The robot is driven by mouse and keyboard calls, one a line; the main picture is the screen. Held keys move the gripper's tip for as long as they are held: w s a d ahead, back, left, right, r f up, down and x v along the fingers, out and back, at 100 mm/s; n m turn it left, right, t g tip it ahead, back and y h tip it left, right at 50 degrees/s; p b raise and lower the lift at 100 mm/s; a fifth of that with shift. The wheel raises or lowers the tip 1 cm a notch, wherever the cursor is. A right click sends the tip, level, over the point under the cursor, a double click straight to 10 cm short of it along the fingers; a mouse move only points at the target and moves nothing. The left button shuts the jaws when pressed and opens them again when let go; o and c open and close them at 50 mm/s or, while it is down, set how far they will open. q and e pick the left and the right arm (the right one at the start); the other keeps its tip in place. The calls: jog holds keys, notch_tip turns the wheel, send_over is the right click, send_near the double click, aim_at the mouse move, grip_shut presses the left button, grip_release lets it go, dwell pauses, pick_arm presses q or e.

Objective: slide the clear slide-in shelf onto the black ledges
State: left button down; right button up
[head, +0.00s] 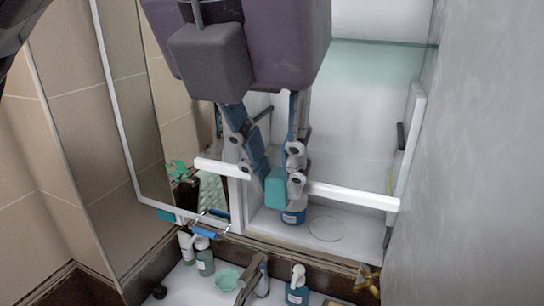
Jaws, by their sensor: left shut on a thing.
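My left gripper (272,178) hangs down from the top of the head view in front of the open cabinet. It is shut on the clear slide-in shelf, whose white front strip (352,196) shows on both sides of the fingers. The strip slopes down to the right. Its left end lies across the front of the cabinet's left wall; its right end is near the right wall. Black ledges show on the right wall, one higher (401,136) and one lower (387,237). The fingers hide the strip's middle. My right gripper is not in view.
A teal box (275,188) and a blue-labelled jar (293,214) stand low in the cabinet beneath the gripper. The cabinet floor (350,232) is clear to their right. A mirrored door stands open at left. Bottles (205,258) and a tap (252,280) are below.

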pick_arm(q)
jog(key=shift+w+d+r, duration=0.1)
jog(key=shift+w, duration=0.45)
jog(key=w, duration=0.1)
jog(key=w+d+p, duration=0.1)
jog(key=w, duration=0.1)
jog(key=shift+d, duration=0.1)
jog(key=shift+w+d+p, duration=0.1)
jog(key=shift+w+p, duration=0.2)
jog(key=shift+w, duration=0.25)
jog(key=shift+w+d, duration=0.1)
jog(key=shift+w, duration=0.1)
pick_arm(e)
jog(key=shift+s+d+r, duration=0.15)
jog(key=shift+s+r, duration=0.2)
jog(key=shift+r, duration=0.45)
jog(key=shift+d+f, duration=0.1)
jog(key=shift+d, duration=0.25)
pick_arm(q)
jog(key=shift+b, duration=0.4)
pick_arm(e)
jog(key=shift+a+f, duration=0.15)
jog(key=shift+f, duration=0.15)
